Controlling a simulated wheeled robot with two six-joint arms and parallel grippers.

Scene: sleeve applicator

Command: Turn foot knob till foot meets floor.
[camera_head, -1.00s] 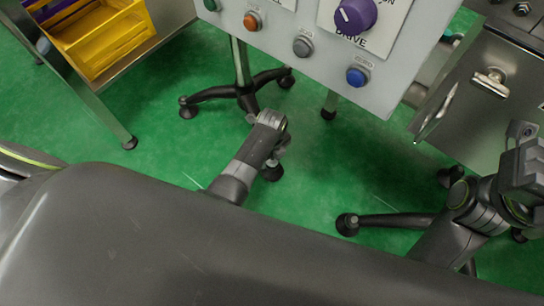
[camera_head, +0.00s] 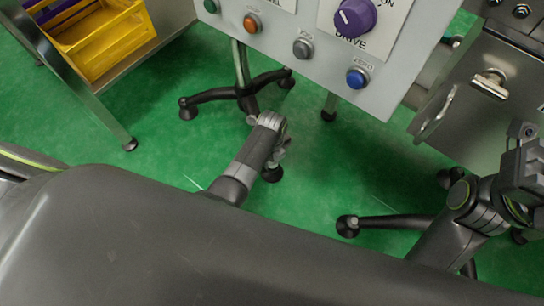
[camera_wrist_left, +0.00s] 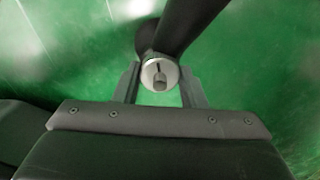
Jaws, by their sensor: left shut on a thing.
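My left gripper (camera_head: 281,150) reaches down to a stand leg near the floor. In the left wrist view my left gripper (camera_wrist_left: 160,90) has one finger on each side of the foot knob (camera_wrist_left: 160,74), a round silver piece with a dark slot at the end of a black leg, and is shut on it. In the head view the knob is mostly hidden by the gripper. The black foot pad (camera_head: 272,174) shows just below the gripper; whether it touches the floor cannot be told. My right gripper (camera_head: 523,172) is at the right edge, and its jaw opening is unclear.
A control panel (camera_head: 400,95) with a purple knob and coloured buttons hangs above. Black stand legs (camera_head: 215,97) spread over the green floor (camera_head: 330,180). A yellow crate (camera_head: 100,45) sits at the upper left, and a steel cabinet (camera_head: 470,120) stands at the right.

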